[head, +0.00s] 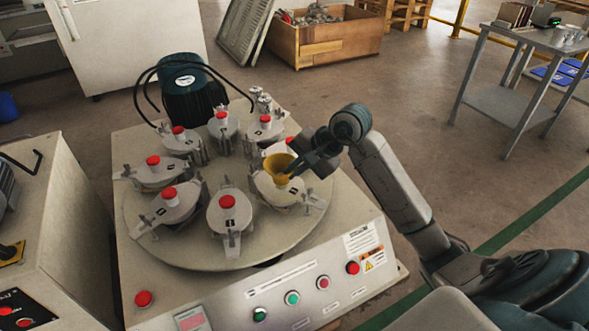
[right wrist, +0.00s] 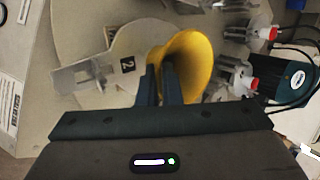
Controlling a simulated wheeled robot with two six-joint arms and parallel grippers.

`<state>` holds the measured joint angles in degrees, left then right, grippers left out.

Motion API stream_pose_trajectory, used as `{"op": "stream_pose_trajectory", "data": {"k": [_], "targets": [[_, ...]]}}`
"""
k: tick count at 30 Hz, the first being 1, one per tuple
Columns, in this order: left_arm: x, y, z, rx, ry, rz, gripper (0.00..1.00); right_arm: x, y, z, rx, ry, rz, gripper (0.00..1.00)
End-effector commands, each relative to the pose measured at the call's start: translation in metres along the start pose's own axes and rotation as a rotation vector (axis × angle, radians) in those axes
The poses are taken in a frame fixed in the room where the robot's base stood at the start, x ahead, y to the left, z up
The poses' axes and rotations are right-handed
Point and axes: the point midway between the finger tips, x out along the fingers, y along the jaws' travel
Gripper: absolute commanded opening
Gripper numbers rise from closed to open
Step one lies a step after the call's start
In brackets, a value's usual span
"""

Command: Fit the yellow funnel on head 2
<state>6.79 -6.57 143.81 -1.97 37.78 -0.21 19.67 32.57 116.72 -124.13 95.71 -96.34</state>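My left gripper is not in view.
Several other heads with red caps, such as the front one (head: 228,203), ring the turntable (head: 183,254). A dark motor (head: 190,88) with cables stands behind. The control panel (head: 300,290) is in front. A wooden crate (head: 325,42) and a side table (head: 505,105) stand farther off.

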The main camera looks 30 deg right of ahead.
Motion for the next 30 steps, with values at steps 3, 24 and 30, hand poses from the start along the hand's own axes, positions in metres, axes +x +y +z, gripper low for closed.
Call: {"op": "stream_pose_trajectory", "data": {"k": [3, 24, 30], "targets": [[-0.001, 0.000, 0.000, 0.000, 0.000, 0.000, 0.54, 0.000, 0.000, 0.000, 0.000, 0.000, 0.000, 0.00], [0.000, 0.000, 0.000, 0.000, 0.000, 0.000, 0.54, -0.001, 0.000, 0.000, 0.000, 0.000, 0.000, 0.30], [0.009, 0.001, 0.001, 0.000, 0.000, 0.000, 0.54, -0.020, -0.001, -0.001, -0.001, 0.004, 0.001, 0.30]]}}
